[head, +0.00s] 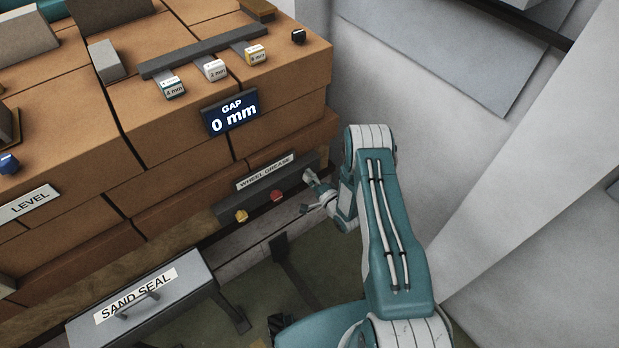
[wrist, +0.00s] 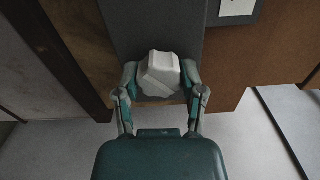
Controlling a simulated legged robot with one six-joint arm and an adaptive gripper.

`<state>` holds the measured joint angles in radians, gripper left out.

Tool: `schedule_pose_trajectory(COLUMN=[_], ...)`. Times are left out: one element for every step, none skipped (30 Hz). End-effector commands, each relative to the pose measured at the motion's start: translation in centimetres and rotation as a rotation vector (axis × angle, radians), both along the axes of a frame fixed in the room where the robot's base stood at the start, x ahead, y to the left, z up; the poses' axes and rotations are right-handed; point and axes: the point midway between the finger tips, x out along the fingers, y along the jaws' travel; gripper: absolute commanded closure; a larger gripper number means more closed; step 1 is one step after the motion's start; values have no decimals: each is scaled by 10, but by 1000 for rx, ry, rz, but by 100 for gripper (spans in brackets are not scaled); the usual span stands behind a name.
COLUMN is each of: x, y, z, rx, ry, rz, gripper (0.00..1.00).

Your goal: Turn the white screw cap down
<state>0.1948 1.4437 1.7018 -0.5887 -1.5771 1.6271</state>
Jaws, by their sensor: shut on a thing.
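The white screw cap (wrist: 158,72) is a faceted white knob on a dark grey panel (wrist: 127,20) in the wrist view. My gripper (wrist: 160,80) has one finger on each side of it and is shut on it. In the head view my gripper (head: 313,188) is at the right end of the dark strip labelled WHEEL GREASE (head: 226,207). The cap is small there and mostly hidden by the fingers. I cannot tell how far down the cap sits.
A yellow cap (head: 241,216) and a red cap (head: 277,196) sit on the same strip, left of my gripper. A display (head: 231,113) above reads GAP 0 mm. A grey SAND SEAL box (head: 190,275) stands lower left. A pale wall (head: 440,110) is at right.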

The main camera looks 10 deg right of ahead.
Motion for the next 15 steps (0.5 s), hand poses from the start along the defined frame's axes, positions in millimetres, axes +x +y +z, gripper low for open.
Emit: schedule_pose_trajectory(x=[0, 0, 0, 0, 0, 0, 0, 0, -1, -1, -1, -1, -1, -1, -1], y=[-2, -2, -3, -3, -3, -3, -3, -3, -3, -3, -3, -2, -2, -2, -2], z=[-3, -3, -3, -3, -3, -3, -4, -4, -4, -4, -4, -5, -5, -5, -5], rx=[38, 65, 100, 126, 152, 187, 213, 238, 271, 296, 320, 351, 373, 394, 421], ry=[24, 35, 50, 61, 71, 86, 97, 107, 121, 131, 141, 154, 163, 172, 183], rz=[-8, -8, -8, -8, -8, -9, -9, -9, -9, -9, -9, -10, -10, -9, -9], gripper=[95, 95, 95, 95, 95, 95, 95, 95, 95, 95, 95, 95, 95, 95, 95])
